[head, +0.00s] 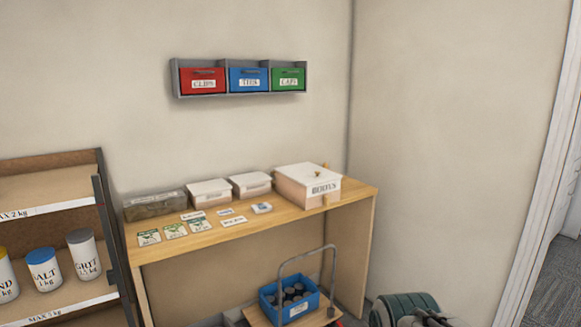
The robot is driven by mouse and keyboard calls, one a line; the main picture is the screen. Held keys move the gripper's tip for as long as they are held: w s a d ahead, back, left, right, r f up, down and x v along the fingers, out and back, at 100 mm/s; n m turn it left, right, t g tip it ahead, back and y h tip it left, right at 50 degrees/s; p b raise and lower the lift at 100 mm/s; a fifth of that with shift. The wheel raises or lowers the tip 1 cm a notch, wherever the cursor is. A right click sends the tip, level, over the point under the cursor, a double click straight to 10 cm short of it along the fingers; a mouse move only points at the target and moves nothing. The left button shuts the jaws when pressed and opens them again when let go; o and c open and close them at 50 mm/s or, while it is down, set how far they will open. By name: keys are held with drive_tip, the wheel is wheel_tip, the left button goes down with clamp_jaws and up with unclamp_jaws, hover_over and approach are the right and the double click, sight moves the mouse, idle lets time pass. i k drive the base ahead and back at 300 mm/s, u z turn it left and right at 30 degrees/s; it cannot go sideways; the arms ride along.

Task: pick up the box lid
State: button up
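The lid looks closed on the box. Two smaller pale boxes with lids, a left one (210,193) and a right one (251,184), stand to its left. I cannot make out my gripper or its fingers in the head view.
Cards (174,230) and a grey patterned box (154,205) lie on the table (240,237). A trolley with a blue crate (291,300) stands in front. Shelves (45,190) are at left. A dark green ribbed object (398,307) is at the bottom right. Labelled bins (248,79) hang above.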

sight(307, 173)
drive_tip(key=i, duration=2.45)
drive_tip(key=z, duration=0.8)
